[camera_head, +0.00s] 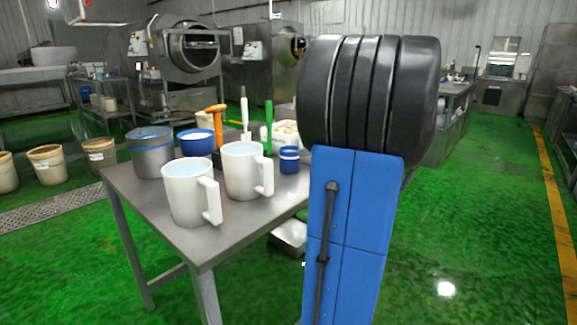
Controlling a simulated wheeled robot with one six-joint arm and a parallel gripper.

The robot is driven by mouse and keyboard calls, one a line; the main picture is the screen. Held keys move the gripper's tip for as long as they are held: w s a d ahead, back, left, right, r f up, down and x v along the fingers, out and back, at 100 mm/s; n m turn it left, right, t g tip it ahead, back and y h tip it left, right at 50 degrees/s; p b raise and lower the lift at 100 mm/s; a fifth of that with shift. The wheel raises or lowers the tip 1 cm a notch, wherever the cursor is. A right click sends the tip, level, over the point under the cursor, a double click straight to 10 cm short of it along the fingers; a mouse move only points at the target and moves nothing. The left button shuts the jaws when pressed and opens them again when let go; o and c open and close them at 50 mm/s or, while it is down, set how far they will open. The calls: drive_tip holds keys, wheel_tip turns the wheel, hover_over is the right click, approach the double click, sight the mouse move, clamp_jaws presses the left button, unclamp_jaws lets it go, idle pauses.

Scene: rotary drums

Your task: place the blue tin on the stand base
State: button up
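A small blue tin (289,165) with a pale band stands upright on the metal table (180,215), right of two white mugs. A wider blue container (196,146) with pale contents and a grey, blue-rimmed pot (152,158) stand behind and left of the mugs. I cannot make out the stand base for certain. My gripper is not in view; only a large blue and black part, apparently of my arm, shows at the right and hides what lies behind it.
Two white mugs (188,195) (244,172) stand near the table's front. Behind them are an orange-handled tool (216,122) and a green upright item (268,120). Rotary drums (195,52) stand at the back. The green floor at right (490,210) is clear.

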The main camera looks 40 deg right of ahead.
sight(290, 154)
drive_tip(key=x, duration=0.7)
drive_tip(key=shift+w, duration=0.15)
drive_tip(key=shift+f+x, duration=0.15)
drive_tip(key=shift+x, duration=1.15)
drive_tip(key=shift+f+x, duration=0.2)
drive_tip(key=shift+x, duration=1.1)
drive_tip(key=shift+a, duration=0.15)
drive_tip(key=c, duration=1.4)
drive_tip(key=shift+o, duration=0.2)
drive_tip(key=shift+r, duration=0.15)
